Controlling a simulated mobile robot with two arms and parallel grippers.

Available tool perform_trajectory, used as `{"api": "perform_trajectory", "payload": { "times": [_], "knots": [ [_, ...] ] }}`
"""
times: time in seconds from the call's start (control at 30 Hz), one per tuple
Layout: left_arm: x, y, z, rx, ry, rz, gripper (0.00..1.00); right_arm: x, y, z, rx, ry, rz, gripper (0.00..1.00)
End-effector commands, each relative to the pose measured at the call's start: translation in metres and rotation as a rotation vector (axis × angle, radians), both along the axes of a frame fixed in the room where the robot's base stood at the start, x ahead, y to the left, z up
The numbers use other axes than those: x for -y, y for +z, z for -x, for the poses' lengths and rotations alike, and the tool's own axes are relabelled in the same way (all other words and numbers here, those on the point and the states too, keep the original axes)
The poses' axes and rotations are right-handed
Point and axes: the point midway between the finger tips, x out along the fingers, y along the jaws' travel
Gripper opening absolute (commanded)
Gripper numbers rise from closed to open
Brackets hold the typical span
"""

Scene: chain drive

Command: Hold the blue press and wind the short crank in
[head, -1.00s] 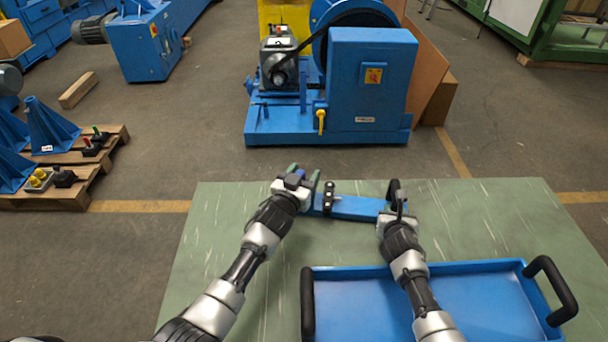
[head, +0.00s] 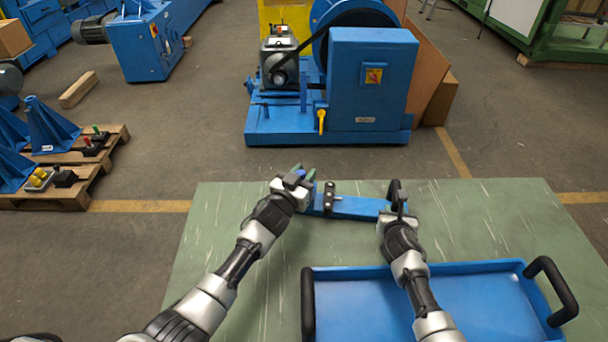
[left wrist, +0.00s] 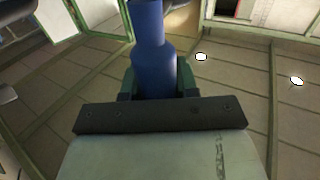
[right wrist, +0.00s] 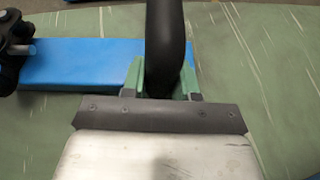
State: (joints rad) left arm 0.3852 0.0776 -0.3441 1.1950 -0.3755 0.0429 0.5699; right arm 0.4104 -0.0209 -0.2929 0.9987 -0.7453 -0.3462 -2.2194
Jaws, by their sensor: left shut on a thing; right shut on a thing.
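The blue press (head: 352,207) is a flat blue bar lying on the green table, with a black roller piece (head: 329,198) near its left end and a black upright handle (head: 395,190) at its right end. My right gripper (head: 396,212) is shut on the black handle, which also shows in the right wrist view (right wrist: 165,45). My left gripper (head: 303,179) is at the bar's left end, shut on a blue, bottle-shaped grip (left wrist: 150,55), apparently the short crank's handle. The crank's arm is hidden behind my left gripper.
A blue tray (head: 312,272) with black handles lies at the front right of the table (head: 230,230). The table's left part is clear. A blue machine (head: 365,75) stands on the floor beyond, and a pallet (head: 75,195) with blue parts is at the left.

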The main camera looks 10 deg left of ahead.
Motion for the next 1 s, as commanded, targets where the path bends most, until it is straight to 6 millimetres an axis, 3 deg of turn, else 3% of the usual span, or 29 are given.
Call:
{"api": "perform_trajectory", "payload": {
  "times": [0.6,1.0],
  "knots": [
    [-0.01,0.003,-0.003,0.004,-0.291,-0.004,0.06,-0.001,0.0,0.0,0.0,0.003,0.0,0.0],
    [-0.013,0.001,-0.003,0.002,-0.348,0.0,0.06,0.0,-0.001,0.0,-0.001,0.001,0.001,0.0]
  ]
}}
